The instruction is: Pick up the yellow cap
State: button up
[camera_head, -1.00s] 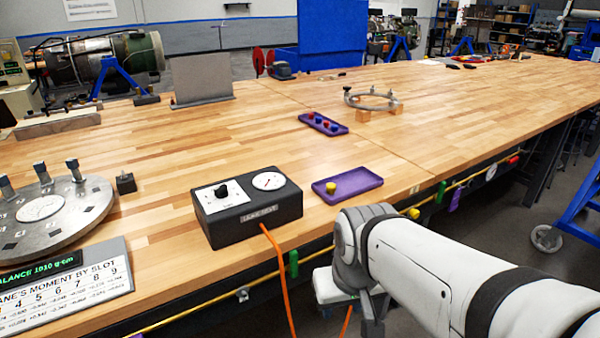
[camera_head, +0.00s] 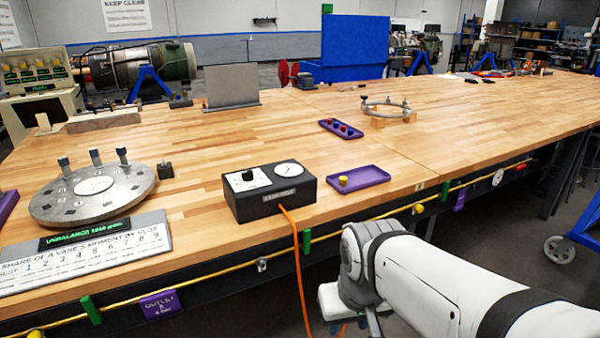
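A small yellow cap (camera_head: 343,180) stands in the left end of a shallow purple tray (camera_head: 372,181) near the bench's front edge, just right of the black leak test box. The rest of that tray is empty. My arm reaches in from the lower right, in front of the bench, and bends downward below the tray. My gripper's fingers do not show, so I see nothing held. Another yellow knob-like piece (camera_head: 418,208) sits on the yellow line along the bench's front edge.
The leak test box (camera_head: 270,194) has an orange hose hanging over the edge. A ring on wooden blocks (camera_head: 386,108) stands farther back. A round metal disc (camera_head: 92,192) is at left. The middle of the bench is clear.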

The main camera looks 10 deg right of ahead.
aim_at(342, 179)
jog(key=u, duration=0.2)
jog(key=i, duration=0.95)
jog(key=z, duration=0.3)
